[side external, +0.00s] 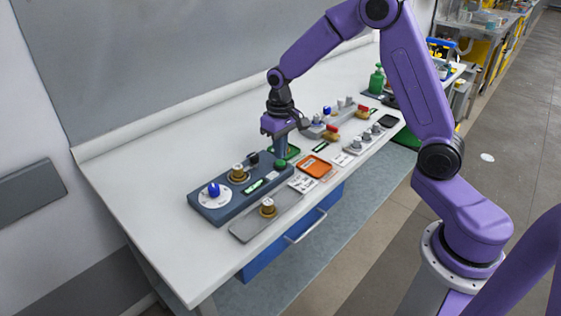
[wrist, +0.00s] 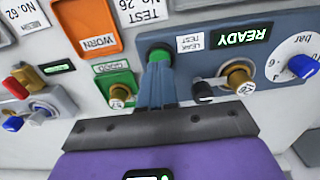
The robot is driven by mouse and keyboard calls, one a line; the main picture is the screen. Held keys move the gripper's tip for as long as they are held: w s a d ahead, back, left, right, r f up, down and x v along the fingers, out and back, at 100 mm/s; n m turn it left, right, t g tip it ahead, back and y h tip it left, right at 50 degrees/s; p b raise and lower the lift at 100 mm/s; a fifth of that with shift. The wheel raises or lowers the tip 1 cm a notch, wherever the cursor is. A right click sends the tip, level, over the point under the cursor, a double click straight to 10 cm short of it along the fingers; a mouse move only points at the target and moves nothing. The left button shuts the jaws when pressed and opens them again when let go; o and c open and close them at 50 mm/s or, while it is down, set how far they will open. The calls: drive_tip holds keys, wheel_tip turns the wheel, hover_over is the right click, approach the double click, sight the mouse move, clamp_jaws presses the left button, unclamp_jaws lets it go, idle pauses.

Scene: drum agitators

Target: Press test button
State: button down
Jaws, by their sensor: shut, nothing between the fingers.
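The green button (wrist: 159,52) sits at one end of the blue-grey test panel (wrist: 275,103), near a "LEAK TEST" label (wrist: 198,43). The panel's display (wrist: 243,36) reads "READY", upside down in the wrist view. In the side view the button (side external: 281,163) is at the right end of the panel (side external: 225,211). My gripper (wrist: 157,68) is shut and empty, its fingertips pointing down close to the button and covering part of it in the wrist view. In the side view my gripper (side external: 281,152) is at that end too. I cannot tell whether the fingertips touch the button.
The panel also carries a brass fitting (wrist: 237,74), a black knob (wrist: 203,91) and a blue dial knob (wrist: 302,66). A green "GOOD" tray (wrist: 110,68) with a brass part and an orange "WORN" tray (wrist: 88,24) lie close by. A grey tray (side external: 246,229) lies in front.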

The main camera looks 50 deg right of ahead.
sight(280, 162)
drive_tip(key=shift+f, duration=0.1)
idle(0.6)
drive_tip(key=shift+f, duration=0.95)
drive_tip(key=shift+r, duration=3.55)
